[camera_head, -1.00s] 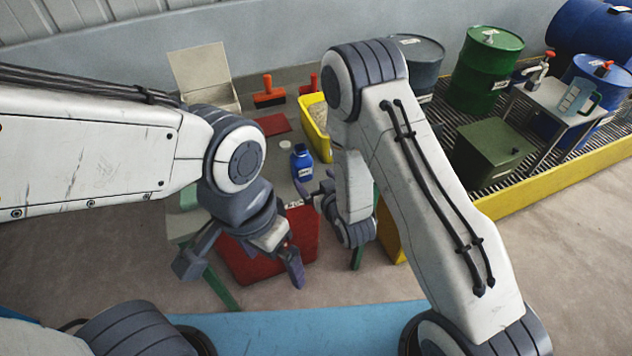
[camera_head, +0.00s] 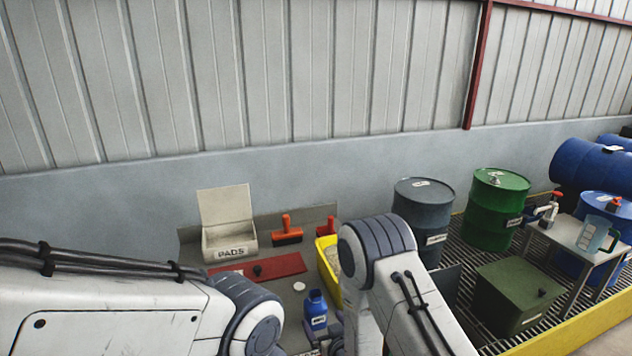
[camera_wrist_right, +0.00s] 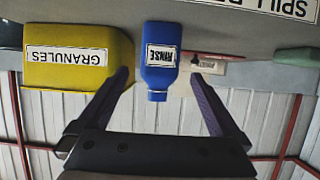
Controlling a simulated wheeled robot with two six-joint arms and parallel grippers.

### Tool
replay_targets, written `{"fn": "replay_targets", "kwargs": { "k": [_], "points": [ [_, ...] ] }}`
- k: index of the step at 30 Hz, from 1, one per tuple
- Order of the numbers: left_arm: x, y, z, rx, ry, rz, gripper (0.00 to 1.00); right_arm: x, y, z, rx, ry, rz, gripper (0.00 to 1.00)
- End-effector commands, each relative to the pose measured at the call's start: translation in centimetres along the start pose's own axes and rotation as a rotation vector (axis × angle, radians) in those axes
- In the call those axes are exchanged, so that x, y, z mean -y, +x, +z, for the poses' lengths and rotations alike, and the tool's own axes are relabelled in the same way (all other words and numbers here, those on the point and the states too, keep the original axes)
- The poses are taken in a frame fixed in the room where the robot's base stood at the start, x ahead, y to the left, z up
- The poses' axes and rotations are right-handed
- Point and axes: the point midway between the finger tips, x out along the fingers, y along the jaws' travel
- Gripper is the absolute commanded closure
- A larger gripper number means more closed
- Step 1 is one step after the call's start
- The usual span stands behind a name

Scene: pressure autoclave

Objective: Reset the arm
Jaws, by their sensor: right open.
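My right arm stands in the lower middle of the head view. Its gripper (camera_wrist_right: 160,74) is open in the right wrist view, with its two dark fingers apart. A blue bottle labelled RINSE (camera_wrist_right: 160,58) shows in the gap between them, with visible space on both sides. The same bottle (camera_head: 316,311) stands on the bench in the head view, just above dark parts of my right gripper at the bottom edge. My left arm enters from the left in the head view; its gripper is below the frame.
A yellow GRANULES bin (camera_head: 328,262) stands beside the bottle. A PADS box (camera_head: 228,238), a red mat (camera_head: 285,268) and an orange-handled tool (camera_head: 287,230) are behind. Drums, including a green one (camera_head: 497,212), a green box (camera_head: 520,290) and a small table (camera_head: 575,232) stand right.

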Motion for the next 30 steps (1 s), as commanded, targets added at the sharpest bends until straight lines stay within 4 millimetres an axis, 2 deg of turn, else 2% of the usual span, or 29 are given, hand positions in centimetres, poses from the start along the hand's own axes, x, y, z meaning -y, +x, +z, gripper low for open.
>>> {"fn": "replay_targets", "kwargs": {
  "k": [3, 11, 13, 14, 18, 30],
  "points": [
    [0.0, -0.6, 0.0, 0.0, 0.0, 0.0, 0.0, 0.0, 2.3, -0.2, -0.002, 0.0, 0.0, 0.0],
    [-0.1, -1.2, -0.1, 0.0, 0.0, 0.0, 0.0, 0.0, 6.8, -0.1, -0.001, 0.0, 0.0, 0.0],
    [0.0, -0.5, 0.0, 0.0, 0.0, 0.0, 0.0, 0.0, 7.8, 0.7, 0.001, -0.001, 0.0, 0.0],
    [-0.1, -1.6, -0.1, 0.001, 0.0, 0.0, 0.0, 0.0, 7.2, -0.4, 0.0, -0.001, 0.0, 0.0],
    [-0.1, -0.8, 0.0, 0.0, 0.0, 0.0, 0.0, 0.0, 6.8, -1.4, -0.001, 0.0, 0.0, 0.0],
    [-0.1, -0.8, 0.0, 0.0, 0.0, 0.0, 0.0, 0.0, 6.5, -1.9, 0.0, 0.0, 0.0, 0.0]
  ]
}}
